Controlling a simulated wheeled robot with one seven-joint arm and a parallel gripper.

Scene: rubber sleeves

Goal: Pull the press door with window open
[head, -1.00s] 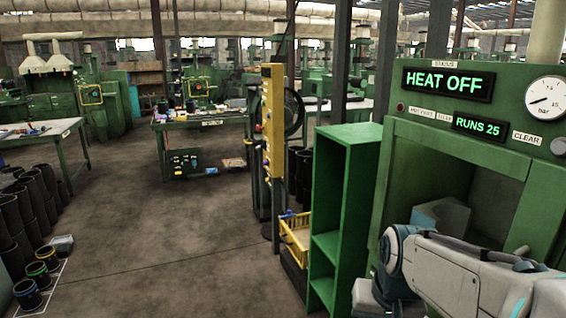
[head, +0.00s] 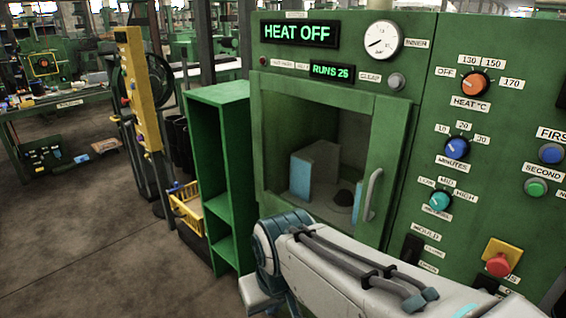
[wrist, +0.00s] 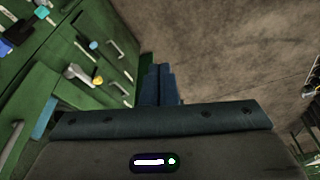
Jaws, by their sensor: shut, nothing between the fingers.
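The press door with window (head: 388,150) is a green frame on the front of the green press in the head view. Its upright grey handle (head: 370,195) is on the right side. Through the window show pale blue-grey blocks and a dark round piece. The door looks at or near closed; I cannot tell if it is slightly ajar. My arm covers its lower part. My gripper (wrist: 158,86) shows in the wrist view, its two dark blue fingers together and empty, over brown floor beside a green panel. The fingers touch no handle. The gripper is hidden from the head view.
Right of the door is a control panel with dials and a red emergency button (head: 498,262). A green open shelf (head: 243,180) stands left of the press, with a yellow basket (head: 187,208) beside it. Open floor lies at left.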

